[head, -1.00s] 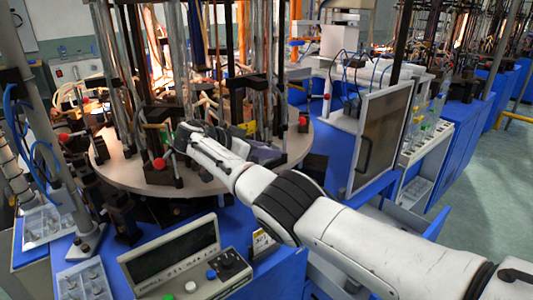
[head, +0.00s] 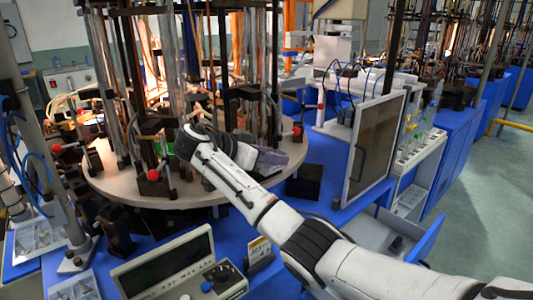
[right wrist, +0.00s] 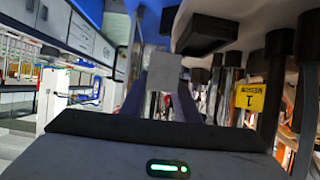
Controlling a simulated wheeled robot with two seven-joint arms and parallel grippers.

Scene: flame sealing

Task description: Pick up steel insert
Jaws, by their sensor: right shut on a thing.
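In the head view my right gripper (head: 276,161) is over the front right edge of the round turntable (head: 190,195), beyond my white forearm; its fingertips are not clear there. In the right wrist view the gripper (right wrist: 163,92) is shut on a plain grey block-like piece, apparently the steel insert (right wrist: 164,72). The insert cannot be made out in the head view. My left gripper is not in view.
Glass tubes and black posts stand on the turntable, with red-knobbed clamps (head: 153,175) at its rim. A framed panel (head: 377,145) stands to the right. A control box (head: 165,265) is in front. Clear trays (head: 38,238) lie at the left.

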